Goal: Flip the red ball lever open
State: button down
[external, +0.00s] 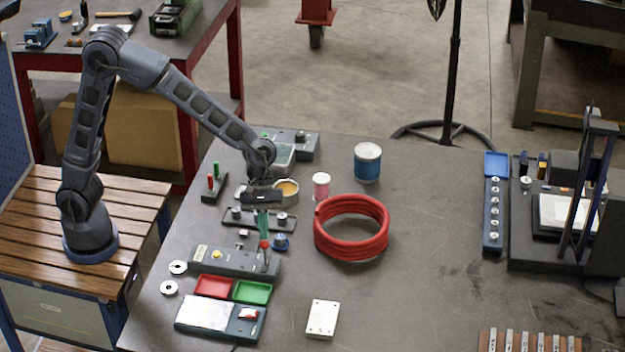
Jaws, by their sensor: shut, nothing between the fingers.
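The red ball (264,244) tops a thin, roughly upright lever at the right end of a long dark grey box (235,262) with a yellow button. My gripper (263,235) points down from above, its greenish fingers shut and empty. The fingertips are just above the red ball in the picture; I cannot tell whether they touch it. The lever's foot is small and hard to make out.
A blue knob (281,242) stands close right of the lever, and a red hose coil (351,228) lies farther right. Behind is a dark bar with two knobs (258,217). Red and green trays (252,292) lie in front. The table's middle right is clear.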

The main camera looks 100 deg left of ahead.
aim_at(261, 243)
jog(key=shift+d+r+y, duration=0.1)
jog(key=shift+d+y, duration=0.2)
jog(key=shift+d, duration=1.55)
jog(key=shift+a+r, duration=0.2)
jog(key=shift+a, duration=0.1)
jog(key=v, duration=1.2)
jog(key=shift+s+d+r, duration=0.2)
jog(key=shift+s+r, duration=0.1)
